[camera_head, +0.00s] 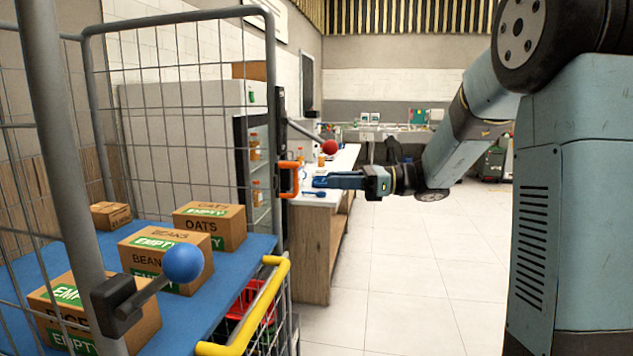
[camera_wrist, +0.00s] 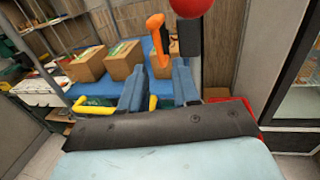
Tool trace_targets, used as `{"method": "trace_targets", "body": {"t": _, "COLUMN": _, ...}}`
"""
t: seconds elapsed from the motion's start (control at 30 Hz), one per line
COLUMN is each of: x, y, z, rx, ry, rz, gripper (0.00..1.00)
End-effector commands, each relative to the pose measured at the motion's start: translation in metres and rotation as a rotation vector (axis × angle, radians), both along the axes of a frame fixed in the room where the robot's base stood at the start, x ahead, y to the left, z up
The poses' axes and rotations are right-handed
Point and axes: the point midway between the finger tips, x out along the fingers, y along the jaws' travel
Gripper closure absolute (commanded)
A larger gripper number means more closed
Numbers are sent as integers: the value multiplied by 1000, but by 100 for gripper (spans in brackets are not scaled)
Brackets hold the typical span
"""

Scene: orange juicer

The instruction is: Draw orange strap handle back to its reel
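The orange strap handle (camera_head: 289,179) is at the far post of the wire cage trolley, standing out from it. It also shows in the wrist view (camera_wrist: 156,38), upright, ahead of my fingers and roughly between their lines. My gripper (camera_head: 318,182) is just right of the handle in the head view, with a small gap. In the wrist view my gripper (camera_wrist: 158,88) has its two blue fingers apart with nothing between them. A small dark fitting sits behind the handle at the post; I cannot tell whether it is the reel. No strap is clearly visible.
A red-ball lever (camera_head: 329,147) is close above the handle. A blue-ball lever (camera_head: 183,263) and yellow bar (camera_head: 270,310) are on the trolley's near side. Its blue shelf (camera_head: 255,247) holds several cartons. A white-topped counter (camera_head: 338,165) stands behind my gripper. Floor to the right is clear.

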Motion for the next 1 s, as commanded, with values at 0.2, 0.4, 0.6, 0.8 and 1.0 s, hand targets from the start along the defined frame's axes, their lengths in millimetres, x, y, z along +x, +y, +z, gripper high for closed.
{"method": "trace_targets", "body": {"t": 0.2, "x": -2, "y": -30, "z": 0, "rx": 0, "ry": 0, "rz": -3, "gripper": 69}}
{"method": "trace_targets", "body": {"t": 0.4, "x": -3, "y": -39, "z": 0, "rx": 0, "ry": 0, "rz": 0, "gripper": 69}}
{"method": "trace_targets", "body": {"t": 0.6, "x": -3, "y": -39, "z": 0, "rx": 0, "ry": 0, "rz": 0, "gripper": 69}}
{"method": "trace_targets", "body": {"t": 0.8, "x": -11, "y": -36, "z": 0, "rx": -29, "ry": -20, "rz": 9, "gripper": 69}}
{"method": "trace_targets", "body": {"t": 1.0, "x": -58, "y": -23, "z": -7, "rx": -230, "ry": -161, "rz": 76, "gripper": 69}}
